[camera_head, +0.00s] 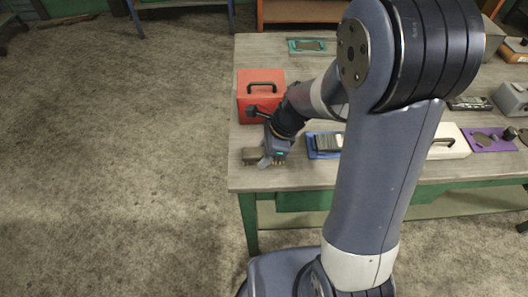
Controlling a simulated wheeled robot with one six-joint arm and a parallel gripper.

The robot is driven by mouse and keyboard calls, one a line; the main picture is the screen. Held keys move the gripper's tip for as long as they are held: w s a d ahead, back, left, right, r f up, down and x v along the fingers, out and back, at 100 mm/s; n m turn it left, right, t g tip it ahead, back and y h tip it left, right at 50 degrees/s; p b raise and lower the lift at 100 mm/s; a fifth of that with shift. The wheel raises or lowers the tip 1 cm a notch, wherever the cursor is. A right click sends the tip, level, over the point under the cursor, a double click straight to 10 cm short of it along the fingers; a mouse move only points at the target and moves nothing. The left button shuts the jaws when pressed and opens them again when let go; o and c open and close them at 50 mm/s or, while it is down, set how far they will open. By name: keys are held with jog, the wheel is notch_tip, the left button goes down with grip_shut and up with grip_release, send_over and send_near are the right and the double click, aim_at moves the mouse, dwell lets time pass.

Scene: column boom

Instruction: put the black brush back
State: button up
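My gripper (265,161) points down at the front left of the table, in front of the red box. A small grey-brown block (249,156), possibly a brush, lies or is held at its fingertips. One finger covers part of the block, so I cannot tell whether the fingers are closed on it. No clearly black brush shows. A dark grey ridged object (328,143) rests on a blue tray (312,154) to the right of my gripper, partly hidden by my arm.
A red box (247,84) with a black handle stands just behind my gripper. A teal tray (294,45) lies at the back. A white box (452,148) and a purple mat (478,147) are to the right. The table's front left edge is close to my gripper.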

jog(key=o, duration=0.3)
jog(key=shift+o, duration=0.2)
jog(key=shift+r, duration=0.3)
jog(key=p+v, duration=0.1)
jog(key=v, duration=1)
jog(key=shift+d+r, duration=0.15)
jog(key=shift+r, duration=0.25)
jog(key=shift+o, duration=0.4)
